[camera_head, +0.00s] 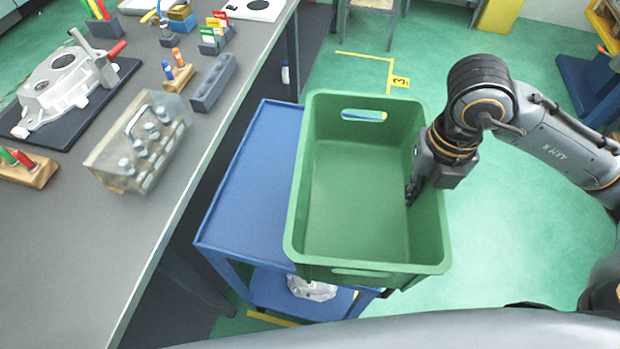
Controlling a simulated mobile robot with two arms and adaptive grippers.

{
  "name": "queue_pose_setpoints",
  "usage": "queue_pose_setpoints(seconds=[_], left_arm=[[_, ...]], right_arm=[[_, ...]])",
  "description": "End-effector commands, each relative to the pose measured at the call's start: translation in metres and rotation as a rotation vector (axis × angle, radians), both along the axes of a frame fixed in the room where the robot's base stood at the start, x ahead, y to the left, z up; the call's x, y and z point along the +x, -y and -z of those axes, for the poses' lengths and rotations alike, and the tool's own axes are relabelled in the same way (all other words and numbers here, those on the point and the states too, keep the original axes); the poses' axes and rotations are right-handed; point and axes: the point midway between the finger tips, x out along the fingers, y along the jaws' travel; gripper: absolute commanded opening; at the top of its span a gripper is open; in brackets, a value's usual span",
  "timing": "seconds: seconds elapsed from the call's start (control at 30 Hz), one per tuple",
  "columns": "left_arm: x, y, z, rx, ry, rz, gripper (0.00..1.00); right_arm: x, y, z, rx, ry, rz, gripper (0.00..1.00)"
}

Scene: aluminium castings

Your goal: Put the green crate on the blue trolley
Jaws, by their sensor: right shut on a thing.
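The green crate (355,205) is empty and upright, with handle slots in its far and near walls. My right gripper (418,185) is shut on the crate's right wall, with a dark finger showing inside the crate. The blue trolley (255,185) stands below and to the left of the crate. The crate covers the right part of the trolley's top, and its right side seems to reach past the trolley. Whether the crate's bottom touches the trolley top is hidden. My left gripper is not in view.
A grey workbench (90,240) runs along the left, close to the trolley. It bears a metal casting (62,82), a clear box of bottles (140,142) and small racks. A casting (312,289) lies on the trolley's lower shelf. Green floor (510,235) is free at right.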

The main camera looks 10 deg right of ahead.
Motion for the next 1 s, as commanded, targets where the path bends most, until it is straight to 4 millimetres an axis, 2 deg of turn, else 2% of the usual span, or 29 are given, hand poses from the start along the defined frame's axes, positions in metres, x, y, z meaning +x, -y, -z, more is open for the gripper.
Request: queue_pose_setpoints(seconds=[0.17, 0.27, 0.37, 0.63, 0.8, 1.0], left_arm=[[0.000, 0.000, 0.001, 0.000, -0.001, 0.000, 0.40], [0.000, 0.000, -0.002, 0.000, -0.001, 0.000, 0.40], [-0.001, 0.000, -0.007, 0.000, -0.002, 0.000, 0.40], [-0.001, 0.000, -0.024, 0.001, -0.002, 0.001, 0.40], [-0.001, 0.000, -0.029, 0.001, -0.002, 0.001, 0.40], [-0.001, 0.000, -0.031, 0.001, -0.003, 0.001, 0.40]], right_arm=[[-0.003, 0.001, -0.003, -0.001, 0.000, 0.122, 0.00], [0.005, -0.002, 0.000, 0.000, -0.001, 0.144, 0.00], [0.023, -0.008, 0.007, 0.001, -0.003, 0.146, 0.00], [0.085, -0.027, 0.035, 0.000, -0.003, 0.145, 0.00], [0.108, -0.034, 0.068, -0.002, -0.004, 0.145, 0.00], [0.124, -0.039, 0.088, -0.001, -0.001, 0.142, 0.00]])
